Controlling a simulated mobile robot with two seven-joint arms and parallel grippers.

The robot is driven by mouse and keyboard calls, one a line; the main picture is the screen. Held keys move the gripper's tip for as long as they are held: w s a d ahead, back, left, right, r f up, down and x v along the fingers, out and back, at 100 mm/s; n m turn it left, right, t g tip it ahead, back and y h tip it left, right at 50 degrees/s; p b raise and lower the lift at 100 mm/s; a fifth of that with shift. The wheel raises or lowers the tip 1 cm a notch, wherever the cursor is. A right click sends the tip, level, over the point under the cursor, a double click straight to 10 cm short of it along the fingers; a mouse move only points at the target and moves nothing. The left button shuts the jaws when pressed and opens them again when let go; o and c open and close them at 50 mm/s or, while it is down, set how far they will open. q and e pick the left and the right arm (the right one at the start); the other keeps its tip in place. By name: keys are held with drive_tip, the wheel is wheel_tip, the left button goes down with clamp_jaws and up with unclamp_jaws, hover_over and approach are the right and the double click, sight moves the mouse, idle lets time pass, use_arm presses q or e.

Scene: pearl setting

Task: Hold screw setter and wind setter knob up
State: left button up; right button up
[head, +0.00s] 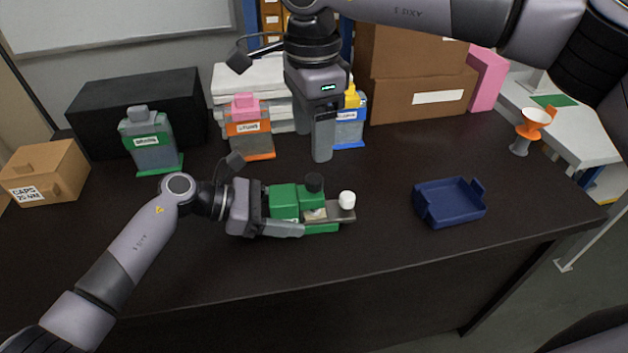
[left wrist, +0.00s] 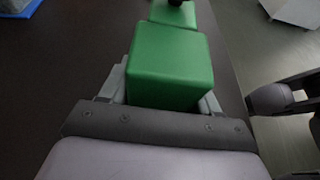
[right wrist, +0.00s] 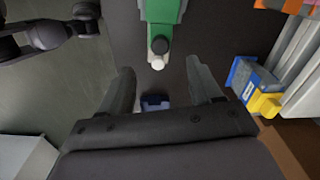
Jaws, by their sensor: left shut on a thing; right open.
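The screw setter is a green block-shaped device (head: 284,201) on the dark table, with a black knob (head: 314,183) on top and a white round piece (head: 347,199) at its right end. My left gripper (head: 300,222) is shut on the setter's green body, which also fills the left wrist view (left wrist: 170,70). My right gripper (head: 322,150) is open and empty, above the table behind the knob. In the right wrist view the green setter (right wrist: 163,12), black knob (right wrist: 160,46) and white piece (right wrist: 157,63) lie beyond the open fingers (right wrist: 162,85).
A blue tray (head: 450,203) sits to the right. Green (head: 152,142), orange-pink (head: 248,128) and blue-yellow (head: 349,122) dispensers stand at the back. A cardboard box (head: 45,172) is at left and an orange funnel-topped item (head: 533,125) at far right. The table front is clear.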

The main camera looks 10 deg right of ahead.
sight(314, 178)
drive_tip(key=shift+d+f+m, duration=0.15)
drive_tip(key=shift+f+m, duration=0.3)
drive_tip(key=shift+m, duration=0.55)
drive_tip(key=shift+f, duration=3.95)
drive_tip(key=c, duration=1)
